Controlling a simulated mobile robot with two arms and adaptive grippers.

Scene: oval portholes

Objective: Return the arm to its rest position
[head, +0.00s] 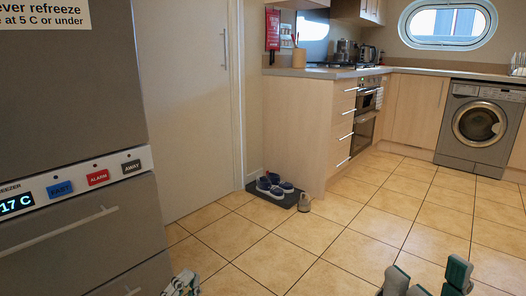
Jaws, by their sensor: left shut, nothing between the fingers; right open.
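My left gripper (183,284) shows at the bottom edge, left of centre, in front of the freezer's right side. Its fingers look shut and nothing shows between them. My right gripper (428,281) shows at the bottom right, above the tiled floor. Its two green-grey fingers stand apart with nothing between them. Both arms behind the grippers are below the picture and hidden.
A grey freezer (130,235) with a drawer handle stands close at left. A washing machine (480,127) stands at back right. The tiled floor (340,240) between is clear.

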